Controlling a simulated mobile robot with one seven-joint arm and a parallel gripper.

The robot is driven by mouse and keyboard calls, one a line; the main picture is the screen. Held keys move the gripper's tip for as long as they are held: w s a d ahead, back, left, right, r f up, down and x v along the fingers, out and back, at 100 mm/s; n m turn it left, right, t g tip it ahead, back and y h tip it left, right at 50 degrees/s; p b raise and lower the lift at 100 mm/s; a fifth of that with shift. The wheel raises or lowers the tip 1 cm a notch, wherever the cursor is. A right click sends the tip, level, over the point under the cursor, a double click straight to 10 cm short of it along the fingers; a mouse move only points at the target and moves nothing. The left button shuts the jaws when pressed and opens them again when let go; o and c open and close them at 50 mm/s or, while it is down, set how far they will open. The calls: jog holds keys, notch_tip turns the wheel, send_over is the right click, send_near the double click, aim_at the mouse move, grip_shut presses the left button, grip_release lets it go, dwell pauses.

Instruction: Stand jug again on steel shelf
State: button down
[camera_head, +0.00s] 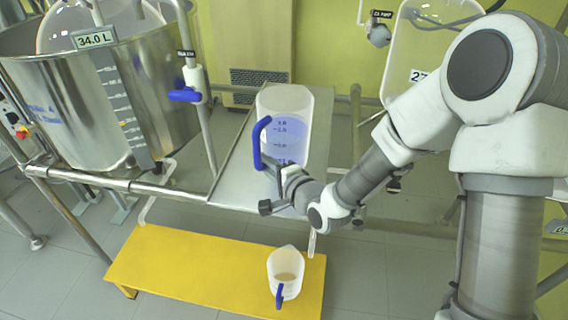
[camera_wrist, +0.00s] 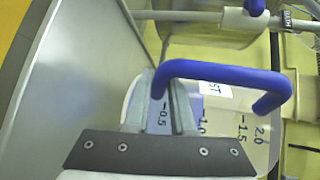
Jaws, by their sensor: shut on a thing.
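The jug (camera_head: 297,108) is tall, translucent white with a bluish lower part, dark scale marks and a blue handle. It is upright over the steel shelf (camera_head: 232,178); I cannot tell whether its base touches the shelf. My gripper (camera_head: 272,166) is at the lower end of the handle, shut on it. In the wrist view the fingers (camera_wrist: 172,108) close on one leg of the blue handle (camera_wrist: 225,74). The jug's marked wall (camera_wrist: 225,125) shows behind them, and the steel shelf (camera_wrist: 75,65) fills the left side.
A steel vessel (camera_head: 150,90) labelled 34.0 L stands left, with a blue-handled valve (camera_head: 184,95) near the shelf. A smaller jug (camera_head: 286,265) stands on a yellow bench (camera_head: 190,272) below. Shelf surface left of the jug is bare.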

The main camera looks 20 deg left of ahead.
jog(key=a, duration=0.1)
jog(key=a+f, duration=0.1)
jog(key=a, duration=0.1)
jog(key=shift+w+a+f+b, duration=0.25)
jog(key=shift+f+b, duration=0.05)
jog(key=shift+f, duration=0.05)
jog(key=shift+f+b, duration=0.7)
jog(key=shift+f, duration=1.3)
jog(key=c, duration=1.2)
grip_release()
jog(key=shift+f, duration=0.2)
jog(key=o, duration=0.4)
jog(key=shift+s, duration=0.1)
jog(key=shift+o, duration=0.2)
jog(key=p+v, duration=0.5)
jog(key=v, duration=0.7)
